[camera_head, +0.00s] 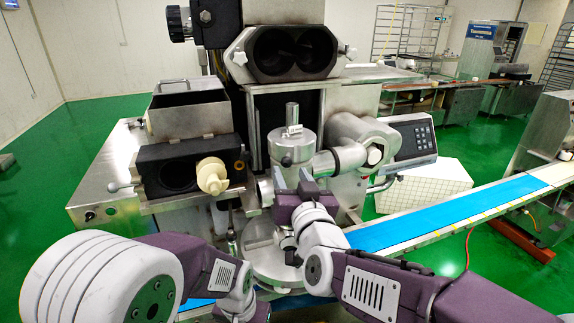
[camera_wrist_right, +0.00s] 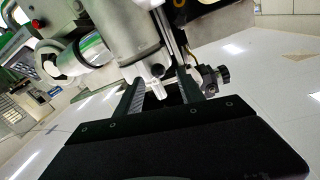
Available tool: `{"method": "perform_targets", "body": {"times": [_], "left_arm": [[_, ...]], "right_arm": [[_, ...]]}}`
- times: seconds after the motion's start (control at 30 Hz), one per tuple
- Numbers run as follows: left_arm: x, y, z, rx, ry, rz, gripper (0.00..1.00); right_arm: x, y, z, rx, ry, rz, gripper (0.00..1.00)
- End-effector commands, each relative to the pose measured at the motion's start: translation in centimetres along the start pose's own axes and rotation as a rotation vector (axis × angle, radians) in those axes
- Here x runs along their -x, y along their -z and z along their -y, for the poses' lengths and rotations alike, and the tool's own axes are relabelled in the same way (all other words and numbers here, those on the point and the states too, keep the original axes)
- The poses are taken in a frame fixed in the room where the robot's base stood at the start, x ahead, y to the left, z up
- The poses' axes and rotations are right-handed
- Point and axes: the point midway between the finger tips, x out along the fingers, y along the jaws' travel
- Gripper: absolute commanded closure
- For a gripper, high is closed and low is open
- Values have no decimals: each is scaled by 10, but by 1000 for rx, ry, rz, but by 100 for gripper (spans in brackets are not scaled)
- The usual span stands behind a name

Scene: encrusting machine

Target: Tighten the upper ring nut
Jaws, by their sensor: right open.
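The silver upright cylinder (camera_head: 292,147) stands at the centre of the machine, with a thin post on top. I cannot clearly tell the upper ring nut apart from the cylinder's other metal parts. My right gripper (camera_head: 293,181) is open just below and in front of this cylinder, its two fingers pointing up towards it. In the right wrist view, the fingers (camera_wrist_right: 160,90) stand apart on either side of the lower end of a silver cylindrical part (camera_wrist_right: 136,38). I cannot tell whether they touch it. My left arm comes in at lower left; its fingers do not show.
A thick silver side housing (camera_head: 362,142) joins the cylinder on its right. A cream-coloured nozzle (camera_head: 213,177) sticks out on the left. A round metal plate (camera_head: 275,264) lies below the right gripper. A blue conveyor belt (camera_head: 430,218) runs off to the right.

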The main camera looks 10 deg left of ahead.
Motion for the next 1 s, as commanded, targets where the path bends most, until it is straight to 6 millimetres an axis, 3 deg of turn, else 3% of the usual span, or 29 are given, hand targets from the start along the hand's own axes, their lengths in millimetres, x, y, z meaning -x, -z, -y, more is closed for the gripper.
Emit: {"method": "perform_targets", "body": {"times": [0.1,0.23,0.57,0.73,1.0], "left_arm": [[8,1,0,0,0,0,64],[12,1,0,0,0,0,64],[12,1,0,0,0,0,64],[12,1,0,0,0,0,64],[12,1,0,0,0,0,64]], "right_arm": [[-24,2,-1,0,-3,2,55],[-40,1,0,-1,-1,2,55],[-47,0,-1,-1,-1,1,55],[-47,0,-1,-1,-1,1,100],[-46,0,-1,-1,-1,1,100]]}}
